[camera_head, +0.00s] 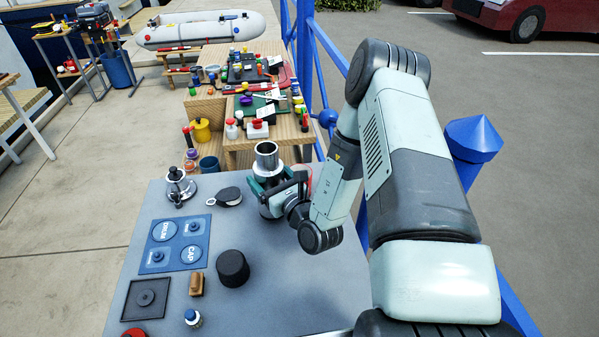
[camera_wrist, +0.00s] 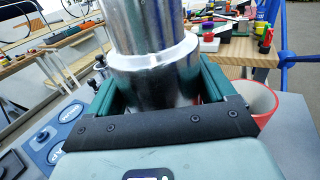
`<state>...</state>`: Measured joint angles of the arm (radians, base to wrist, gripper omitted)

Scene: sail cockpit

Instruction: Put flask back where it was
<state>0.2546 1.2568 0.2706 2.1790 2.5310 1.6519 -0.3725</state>
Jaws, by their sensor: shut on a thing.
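The flask (camera_head: 266,160) is a shiny silver metal cylinder with an open top, upright near the far edge of the grey table (camera_head: 300,290). My gripper (camera_head: 262,187) has its dark green fingers on either side of the flask and is shut on it. In the wrist view, the flask (camera_wrist: 153,60) stands between the two fingers of my gripper (camera_wrist: 155,88), with a wider collar at finger height. The flask's lower part is hidden behind the gripper, so I cannot tell whether it touches the table.
A blue labelled panel (camera_head: 154,262), a black cylinder (camera_head: 233,268), a dark square tray (camera_head: 130,306), a silver stand (camera_head: 178,188) and a round black-topped item (camera_head: 230,195) are on the table. A red cup (camera_wrist: 263,101) is right of my gripper.

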